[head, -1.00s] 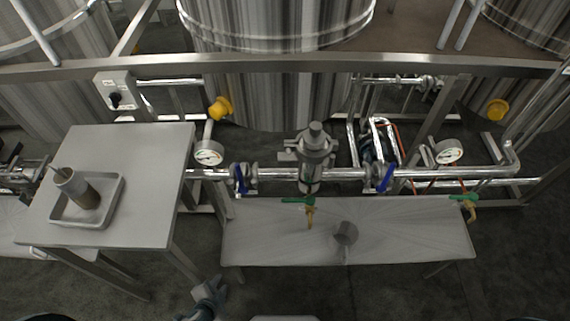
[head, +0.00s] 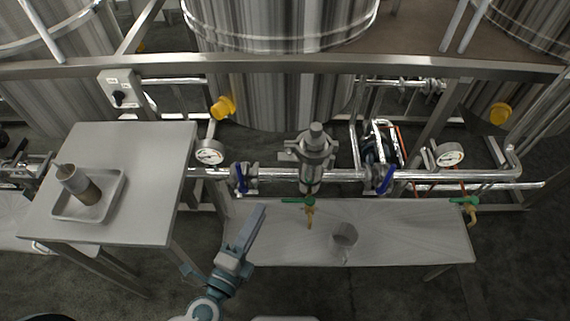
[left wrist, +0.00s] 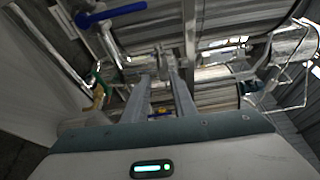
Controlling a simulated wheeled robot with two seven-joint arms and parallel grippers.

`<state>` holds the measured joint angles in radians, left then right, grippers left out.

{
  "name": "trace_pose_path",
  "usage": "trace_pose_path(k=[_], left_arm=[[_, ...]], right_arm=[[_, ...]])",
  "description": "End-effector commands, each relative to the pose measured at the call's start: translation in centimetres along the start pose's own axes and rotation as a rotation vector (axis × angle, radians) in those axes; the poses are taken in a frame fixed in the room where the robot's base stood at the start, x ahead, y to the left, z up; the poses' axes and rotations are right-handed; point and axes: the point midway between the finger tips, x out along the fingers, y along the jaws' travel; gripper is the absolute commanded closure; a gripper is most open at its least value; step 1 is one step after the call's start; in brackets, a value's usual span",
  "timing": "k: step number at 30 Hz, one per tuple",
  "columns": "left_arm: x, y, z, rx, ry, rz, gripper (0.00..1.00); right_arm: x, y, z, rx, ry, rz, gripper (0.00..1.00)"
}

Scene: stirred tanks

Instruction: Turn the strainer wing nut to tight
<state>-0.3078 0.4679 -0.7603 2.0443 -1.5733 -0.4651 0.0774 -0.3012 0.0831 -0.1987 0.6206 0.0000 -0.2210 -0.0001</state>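The strainer (head: 314,155) is a grey metal body with a capped top on the horizontal pipe, between two blue-handled valves, in the head view. Small parts stick out at its left side; I cannot make out the wing nut or its setting. My left gripper (head: 258,210) is in front of the pipe, lower left of the strainer and apart from it, over the left end of the low bench. In the left wrist view its two fingers (left wrist: 160,76) stand apart with nothing seen between them. My right gripper is out of view.
Blue valve handles (head: 241,178) and (head: 385,179) flank the strainer. A green-handled tap (head: 308,200) hangs below it. A metal cup (head: 343,238) stands on the low bench (head: 420,240). A table (head: 150,160) at left holds a tray (head: 116,203) with a brown-banded cylinder (head: 80,185).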

Motion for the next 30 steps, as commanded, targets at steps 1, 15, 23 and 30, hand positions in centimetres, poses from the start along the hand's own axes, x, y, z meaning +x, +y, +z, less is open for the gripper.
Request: trace_pose_path(k=[1, 15, 23, 30], left_arm=[[0.0, 0.0, 0.0, 0.000, 0.000, 0.001, 0.76], [1.8, -0.1, 0.0, -0.001, -0.001, 0.001, 0.76], [5.7, -0.3, 0.1, -0.001, -0.002, 0.001, 0.76], [10.1, -0.2, 0.1, 0.000, -0.002, 0.002, 0.76]], right_arm=[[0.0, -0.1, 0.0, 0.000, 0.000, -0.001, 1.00], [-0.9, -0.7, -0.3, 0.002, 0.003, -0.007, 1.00], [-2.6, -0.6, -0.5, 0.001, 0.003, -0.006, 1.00], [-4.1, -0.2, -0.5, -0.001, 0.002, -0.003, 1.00]])
